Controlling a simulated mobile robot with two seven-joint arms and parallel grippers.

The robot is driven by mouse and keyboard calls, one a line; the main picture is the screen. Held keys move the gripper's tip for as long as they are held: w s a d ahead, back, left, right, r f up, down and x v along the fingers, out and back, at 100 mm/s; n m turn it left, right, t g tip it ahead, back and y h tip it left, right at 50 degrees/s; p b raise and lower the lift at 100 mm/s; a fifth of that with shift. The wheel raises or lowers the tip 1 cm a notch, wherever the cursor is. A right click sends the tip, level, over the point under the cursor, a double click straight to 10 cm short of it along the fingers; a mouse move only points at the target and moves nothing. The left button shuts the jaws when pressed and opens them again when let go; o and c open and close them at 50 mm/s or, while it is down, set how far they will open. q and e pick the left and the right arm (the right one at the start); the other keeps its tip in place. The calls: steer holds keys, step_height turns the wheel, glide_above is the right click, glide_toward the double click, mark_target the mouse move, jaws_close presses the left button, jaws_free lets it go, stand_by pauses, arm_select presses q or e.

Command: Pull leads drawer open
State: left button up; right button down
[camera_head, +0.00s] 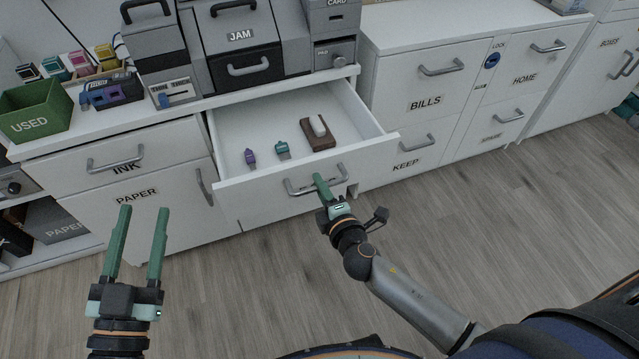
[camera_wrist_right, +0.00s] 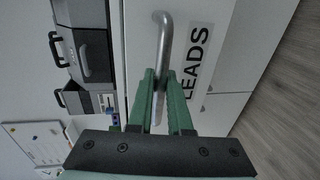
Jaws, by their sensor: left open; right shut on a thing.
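The leads drawer (camera_head: 230,125) is pulled out from the white desk in the head view, its inside showing. It holds a purple plug-like piece (camera_head: 250,157), a teal one (camera_head: 282,149) and a brown block with a white piece on it (camera_head: 318,133). My right gripper (camera_head: 320,182) is shut on the drawer's metal handle (camera_head: 300,190). The right wrist view shows the handle (camera_wrist_right: 163,50) between the green fingers (camera_wrist_right: 164,88), beside the LEADS label (camera_wrist_right: 196,62).
INK (camera_head: 75,160) and PAPER (camera_head: 150,205) fronts are left of the open drawer; BILLS (camera_head: 425,85) and KEEP (camera_head: 410,150) fronts are right. A green USED bin (camera_head: 38,118) and a grey JAM machine (camera_head: 235,50) stand on the desk top. The wooden floor (camera_head: 520,230) in front is clear.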

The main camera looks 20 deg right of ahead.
steer(key=c, duration=1.1)
jaws_free()
arm_select(q)
steer(key=shift+f, duration=0.2)
arm_select(e)
steer(key=shift+o, duration=1.3)
arm_select(q)
steer(key=shift+r, duration=0.45)
arm_select(e)
steer(key=v, duration=1.2)
steer(key=shift+s, duration=0.25)
arm_select(q)
steer(key=shift+f, duration=0.25)
